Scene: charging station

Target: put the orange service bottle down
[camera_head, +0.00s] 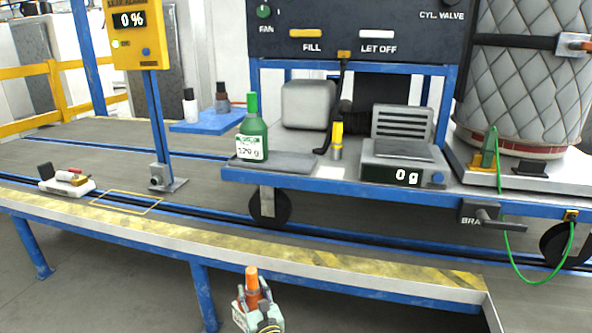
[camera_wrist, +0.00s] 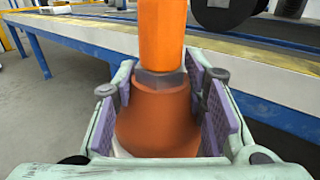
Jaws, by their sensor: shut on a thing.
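The orange service bottle (camera_wrist: 158,112) stands upright between the purple pads of my gripper (camera_wrist: 160,105) in the wrist view. Its orange neck rises out of the top of that view and its lower part is hidden by my gripper. In the head view the bottle (camera_head: 252,284) shows as an orange top above my gripper (camera_head: 256,308) at the bottom. My gripper is shut on it, in front of the yellow-and-black edge of the platform (camera_head: 250,250).
A green bottle (camera_head: 251,138) stands on the blue-framed cart (camera_head: 300,184), left of a scale reading 0 g (camera_head: 402,165). A blue shelf (camera_head: 205,124) holds two small bottles. A yellow outlined rectangle (camera_head: 127,201) marks the platform, beside a white tray (camera_head: 66,186) with small items.

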